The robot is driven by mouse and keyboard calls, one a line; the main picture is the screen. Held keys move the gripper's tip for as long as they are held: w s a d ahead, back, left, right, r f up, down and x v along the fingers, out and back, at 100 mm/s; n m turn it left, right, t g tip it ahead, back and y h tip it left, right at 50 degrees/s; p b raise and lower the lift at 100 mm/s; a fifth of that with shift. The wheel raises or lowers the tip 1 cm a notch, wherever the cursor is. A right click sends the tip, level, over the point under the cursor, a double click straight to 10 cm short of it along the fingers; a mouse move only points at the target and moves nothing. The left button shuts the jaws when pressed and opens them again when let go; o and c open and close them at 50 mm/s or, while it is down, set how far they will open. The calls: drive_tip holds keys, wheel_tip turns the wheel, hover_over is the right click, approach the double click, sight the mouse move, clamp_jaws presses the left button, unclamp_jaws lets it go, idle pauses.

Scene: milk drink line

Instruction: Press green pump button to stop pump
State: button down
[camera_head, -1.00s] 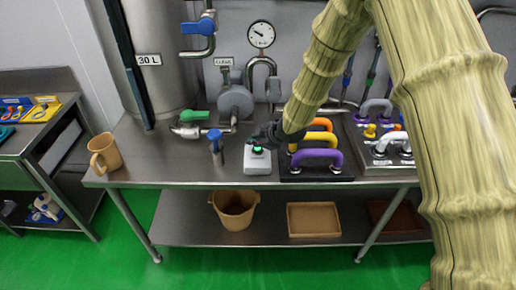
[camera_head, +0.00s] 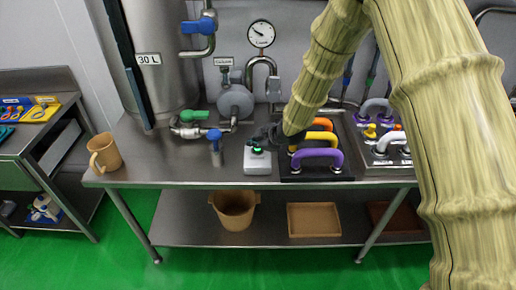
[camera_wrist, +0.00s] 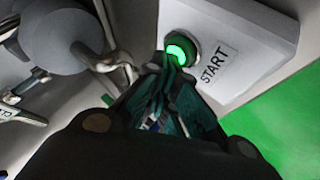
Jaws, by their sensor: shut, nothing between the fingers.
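The green button (camera_wrist: 181,47) glows on a white box (camera_wrist: 228,22) marked START in the wrist view. In the head view the button (camera_head: 257,150) is on top of the box (camera_head: 257,167) near the middle of the steel table. My gripper (camera_wrist: 176,70) is shut and empty. Its fingertips are right at the button and overlap its lower edge in the wrist view; I cannot tell whether they touch it. The pump (camera_head: 235,102) stands behind the box.
Orange, yellow and purple handles (camera_head: 317,154) stand close to the right of the box. A blue-handled valve (camera_head: 215,138) and a green-handled valve (camera_head: 195,115) are to its left. A tan jug (camera_head: 104,153) stands at the table's left end. The table front between is clear.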

sight(255, 150)
drive_tip(key=shift+r, duration=0.1)
drive_tip(key=shift+r+p, duration=0.65)
drive_tip(key=shift+r, duration=0.15)
drive_tip(key=shift+r+p, duration=2)
drive_tip(key=shift+r, duration=1)
